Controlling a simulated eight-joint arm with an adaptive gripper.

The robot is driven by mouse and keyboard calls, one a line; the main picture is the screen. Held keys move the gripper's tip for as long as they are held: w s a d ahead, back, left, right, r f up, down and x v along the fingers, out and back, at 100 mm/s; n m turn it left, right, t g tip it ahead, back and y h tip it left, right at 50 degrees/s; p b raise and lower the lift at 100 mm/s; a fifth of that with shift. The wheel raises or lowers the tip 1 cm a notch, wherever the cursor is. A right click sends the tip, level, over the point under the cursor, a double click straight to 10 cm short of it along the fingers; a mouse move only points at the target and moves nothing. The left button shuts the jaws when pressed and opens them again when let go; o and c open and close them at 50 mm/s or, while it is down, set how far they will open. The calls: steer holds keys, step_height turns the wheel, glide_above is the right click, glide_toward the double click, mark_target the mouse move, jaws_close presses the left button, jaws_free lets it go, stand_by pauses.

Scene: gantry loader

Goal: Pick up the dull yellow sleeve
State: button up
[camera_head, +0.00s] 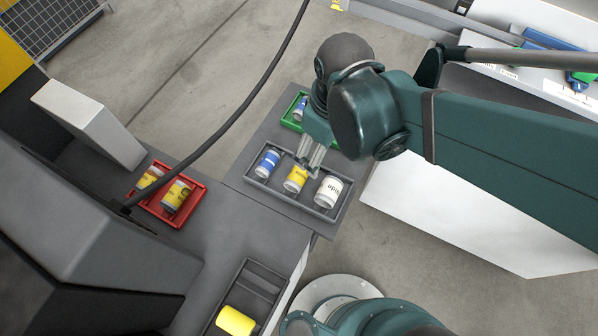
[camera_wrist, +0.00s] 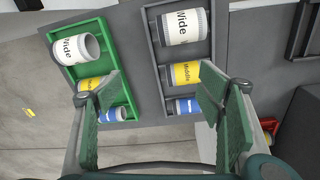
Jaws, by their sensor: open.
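A yellow sleeve with a white end (camera_head: 296,180) lies in the middle compartment of a grey tray (camera_head: 258,190), between a blue sleeve (camera_head: 267,163) and a white sleeve (camera_head: 328,192). In the wrist view this yellow sleeve (camera_wrist: 186,73) carries the word "Middle" and is partly covered by my right finger. My gripper (camera_head: 309,165) is open and empty, above the grey tray near the yellow sleeve. In the wrist view its spread fingers (camera_wrist: 157,80) stand over the green and grey trays. I cannot tell the exact gap to the sleeve.
A green tray (camera_wrist: 69,77) beside the grey one holds several sleeves. A red tray (camera_head: 196,207) holds two yellow sleeves (camera_head: 176,196). A dark tray (camera_head: 262,280) holds a plain bright yellow cylinder (camera_head: 235,321). A black cable hangs across the head view.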

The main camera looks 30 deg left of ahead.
mark_target(298, 173)
steer(key=s+a+f, duration=0.1)
steer(key=s+a+f+n, duration=0.1)
steer(key=s+a, duration=0.1)
steer(key=s+a+f+n, duration=0.1)
steer(key=shift+s+a+g+h, duration=0.15)
steer(key=shift+a+g+h, duration=0.15)
steer(key=shift+h, duration=0.1)
steer(key=shift+d+f+b, duration=0.1)
steer(key=shift+f+b, duration=0.45)
steer(key=shift+f, duration=0.75)
steer(key=shift+f, duration=0.1)
steer(key=shift+f+b, duration=0.9)
steer(key=shift+f, duration=1.6)
steer(key=c, duration=1.2)
